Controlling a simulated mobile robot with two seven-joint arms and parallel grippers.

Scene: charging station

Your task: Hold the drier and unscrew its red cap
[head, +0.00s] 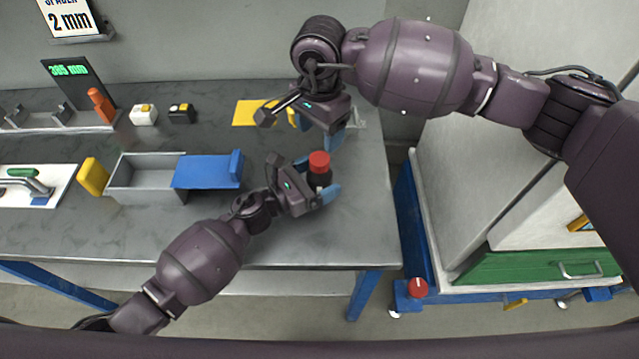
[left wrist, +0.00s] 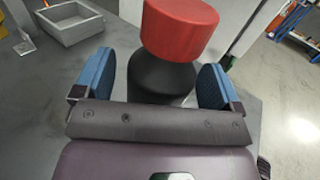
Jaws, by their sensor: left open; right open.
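The drier is a dark upright cylinder (head: 319,181) with a red cap (head: 319,161) on top, standing on the grey workbench. In the left wrist view the drier's black body (left wrist: 163,78) and red cap (left wrist: 180,28) stand between the two blue fingertips. The drier's lower part is hidden by my left gripper.
A grey metal bin (head: 147,190) with a blue piece (head: 208,171) beside it stands left of my left gripper. A yellow sheet (head: 254,113) lies behind. The bench's right edge is close to the drier. A green drawer (head: 540,266) is at right.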

